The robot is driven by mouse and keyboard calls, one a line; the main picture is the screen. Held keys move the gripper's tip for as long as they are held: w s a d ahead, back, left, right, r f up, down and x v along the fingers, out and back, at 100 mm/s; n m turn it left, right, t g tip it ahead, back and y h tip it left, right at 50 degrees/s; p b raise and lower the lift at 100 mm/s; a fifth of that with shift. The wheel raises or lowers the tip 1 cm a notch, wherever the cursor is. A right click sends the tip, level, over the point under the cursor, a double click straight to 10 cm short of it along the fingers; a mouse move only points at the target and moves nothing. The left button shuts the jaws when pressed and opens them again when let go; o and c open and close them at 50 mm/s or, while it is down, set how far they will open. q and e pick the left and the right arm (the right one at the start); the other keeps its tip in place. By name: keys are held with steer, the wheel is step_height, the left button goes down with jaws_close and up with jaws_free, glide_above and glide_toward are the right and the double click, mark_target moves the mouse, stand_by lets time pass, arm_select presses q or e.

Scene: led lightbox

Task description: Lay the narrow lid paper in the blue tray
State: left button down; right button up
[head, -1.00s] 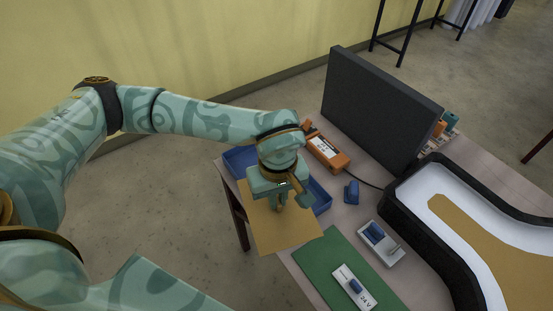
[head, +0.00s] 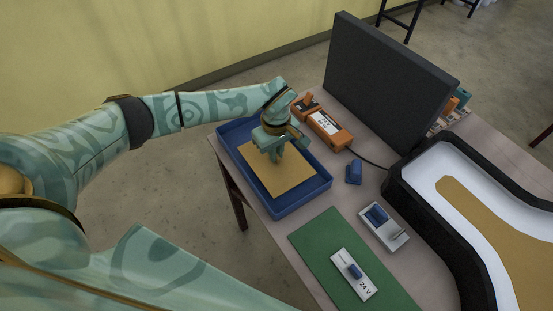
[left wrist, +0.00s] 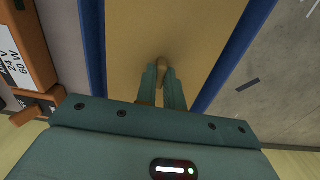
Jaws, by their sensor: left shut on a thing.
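The tan lid paper (head: 292,178) is within the walls of the blue tray (head: 305,207) at the table's left end. It looks flat and low in the tray; I cannot tell if it fully touches the floor. My left gripper (head: 277,158) is over the paper, shut on a small tan tab at its middle. In the left wrist view the fingertips (left wrist: 163,72) close around that tab, and the paper (left wrist: 205,30) spans between the tray's blue side walls (left wrist: 236,58). My right gripper is not in view.
An orange power supply (head: 328,129) stands just behind the tray, before a dark upright panel (head: 385,90). A blue clip (head: 354,172), a switch box (head: 383,228) and a green mat (head: 325,255) with a white 24 V box (head: 352,272) lie right. A black-rimmed lightbox (head: 445,240) fills the far right.

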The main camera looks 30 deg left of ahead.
arm_select(q)
step_height(320, 180, down, 3)
steer(key=shift+s+f+b, duration=0.1)
steer(key=shift+b, duration=0.25)
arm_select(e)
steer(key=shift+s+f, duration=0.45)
arm_select(q)
steer(key=c, duration=1.5)
jaws_free()
